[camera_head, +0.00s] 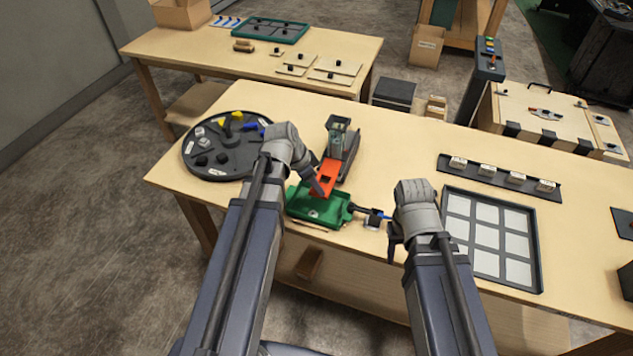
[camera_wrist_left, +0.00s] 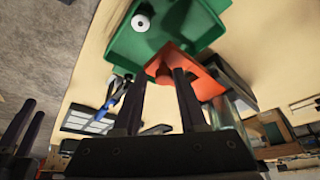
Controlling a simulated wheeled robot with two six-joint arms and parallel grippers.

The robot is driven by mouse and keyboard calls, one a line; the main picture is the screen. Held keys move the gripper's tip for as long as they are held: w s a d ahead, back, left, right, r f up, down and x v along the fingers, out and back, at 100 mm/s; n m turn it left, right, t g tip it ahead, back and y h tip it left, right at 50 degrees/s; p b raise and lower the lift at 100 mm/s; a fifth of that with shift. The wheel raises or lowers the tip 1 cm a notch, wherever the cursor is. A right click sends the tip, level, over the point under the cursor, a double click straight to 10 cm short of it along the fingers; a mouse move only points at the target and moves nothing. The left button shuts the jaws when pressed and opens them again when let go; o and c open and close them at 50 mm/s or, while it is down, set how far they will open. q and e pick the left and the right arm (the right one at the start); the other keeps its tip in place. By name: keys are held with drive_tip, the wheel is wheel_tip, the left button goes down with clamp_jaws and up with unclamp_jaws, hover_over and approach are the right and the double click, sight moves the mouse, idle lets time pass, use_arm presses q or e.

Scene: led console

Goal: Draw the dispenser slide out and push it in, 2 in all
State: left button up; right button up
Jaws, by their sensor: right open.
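The dispenser (camera_head: 343,142) stands on the near table, a dark and green unit with a clear-looking top. Its orange slide (camera_head: 323,178) sticks out toward me over a green tray (camera_head: 335,207); it also shows in the left wrist view (camera_wrist_left: 205,78). A white round piece with a dark centre (camera_wrist_left: 142,22) lies in the tray. My right gripper (camera_head: 392,245) is open and empty, to the right of the tray.
A blue-and-black item (camera_head: 373,215) lies between the tray and my right gripper. A round dark turntable (camera_head: 215,160) with coloured pieces stands left. A framed grid panel (camera_head: 537,262) and a dark strip with white blocks (camera_head: 487,173) are at right. Bare tabletop lies behind the dispenser.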

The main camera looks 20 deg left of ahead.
use_arm(q)
drive_tip(key=shift+w, duration=0.1)
drive_tip(key=p+v, duration=0.7)
drive_tip(key=v, duration=0.1)
drive_tip(key=shift+f, duration=0.1)
drive_tip(key=shift+c, duration=0.3)
idle(0.5)
